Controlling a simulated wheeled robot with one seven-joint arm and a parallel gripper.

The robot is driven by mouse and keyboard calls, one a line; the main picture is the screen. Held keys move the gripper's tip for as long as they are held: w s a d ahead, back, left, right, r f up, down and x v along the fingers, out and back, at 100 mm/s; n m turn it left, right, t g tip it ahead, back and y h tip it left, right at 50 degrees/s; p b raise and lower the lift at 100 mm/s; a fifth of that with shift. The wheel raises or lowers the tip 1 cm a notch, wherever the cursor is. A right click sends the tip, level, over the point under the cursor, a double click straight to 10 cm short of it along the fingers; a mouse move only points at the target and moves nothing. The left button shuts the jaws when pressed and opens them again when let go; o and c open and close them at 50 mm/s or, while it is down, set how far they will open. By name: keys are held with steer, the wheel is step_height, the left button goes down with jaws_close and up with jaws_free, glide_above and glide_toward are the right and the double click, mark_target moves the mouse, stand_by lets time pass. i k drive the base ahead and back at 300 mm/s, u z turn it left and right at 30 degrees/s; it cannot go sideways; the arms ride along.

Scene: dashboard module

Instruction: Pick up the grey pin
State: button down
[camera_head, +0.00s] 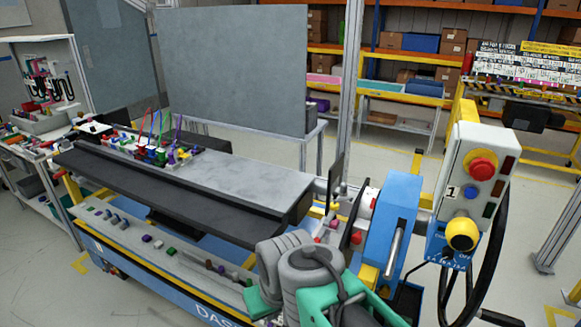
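Several small grey and dark pieces stand or lie on the pale front ledge of the workstation. A small group of grey-blue pieces (115,219) is toward the left, and a few darker grey pieces (221,269) are farther right, nearer my arm. They are too small to tell which one is the grey pin. My grey and green arm (312,265) rises at the bottom centre and covers the right part of the ledge. My gripper's fingers cannot be made out.
The dashboard module (250,180) lies behind the ledge, with coloured pieces and wires (160,152) on its left end. A blue housing (400,215) and a control box with a red button (482,165) stand at the right, close to my arm. The left floor is clear.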

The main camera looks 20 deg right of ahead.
mark_target(343, 191)
steer(key=k, duration=0.6)
steer(key=u, duration=0.6)
steer(key=i, duration=1.5)
steer(key=z, duration=0.25)
